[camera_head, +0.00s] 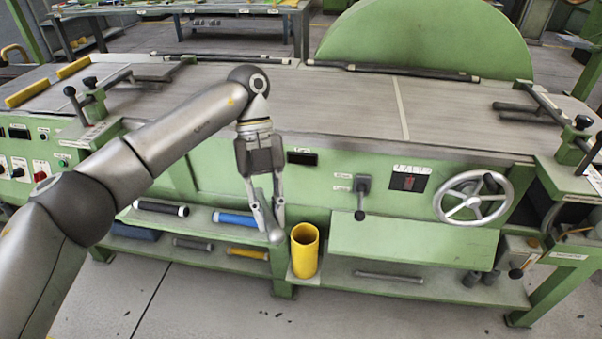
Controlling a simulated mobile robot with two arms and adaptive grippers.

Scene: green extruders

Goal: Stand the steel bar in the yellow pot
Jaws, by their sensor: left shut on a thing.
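The yellow pot (304,262) is an open-topped cylinder. It stands upright on a small ledge at the front of the green machine, just right of my left gripper. My left gripper (266,216) points down, shut on a grey steel bar (274,235). The bar's rounded lower end shows by the fingertips. The rest of it is largely hidden by the fingers, so its exact tilt is hard to tell. The bar's end is left of the pot's rim in the picture and outside the pot. My right gripper is not in view.
A shelf left of the pot holds a black roller (160,208) and a blue roller (235,219). Below lie a grey roller (193,244) and a yellow one (247,253). A grey rod (388,276) lies on the lower right shelf. A handwheel (466,212) sticks out at right.

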